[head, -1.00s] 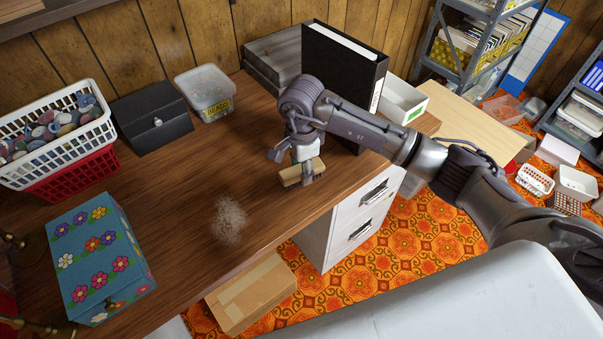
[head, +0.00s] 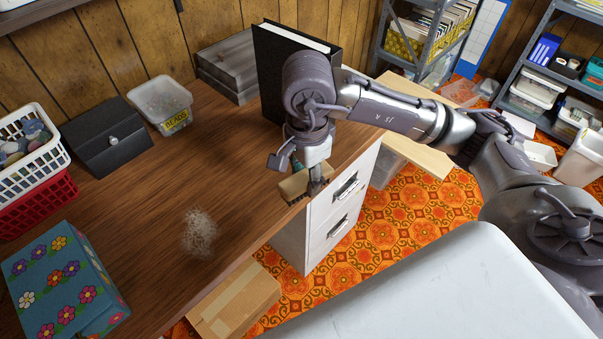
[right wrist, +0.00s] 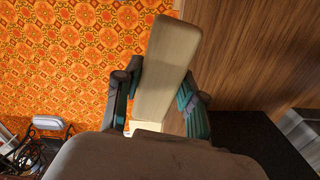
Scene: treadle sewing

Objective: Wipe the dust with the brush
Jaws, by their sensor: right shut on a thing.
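The brush (head: 294,186) is a pale wooden block with bristles not clearly seen. My right gripper (head: 316,184) is shut on it near the desk's front edge, to the right of the dust. In the right wrist view the brush (right wrist: 168,65) shows as a long pale block between the teal-padded fingers of my right gripper (right wrist: 160,95). The dust (head: 200,233) is a grey-white fuzzy patch on the brown wooden desk (head: 150,195), apart from the brush. My left gripper is not in view.
A flowered box (head: 62,285), a black box (head: 107,137), a beads tub (head: 161,104) and a white basket (head: 30,155) stand on the left. A black binder (head: 270,70) stands behind my right gripper. The desk around the dust is clear. A carton (head: 235,298) lies below the front edge.

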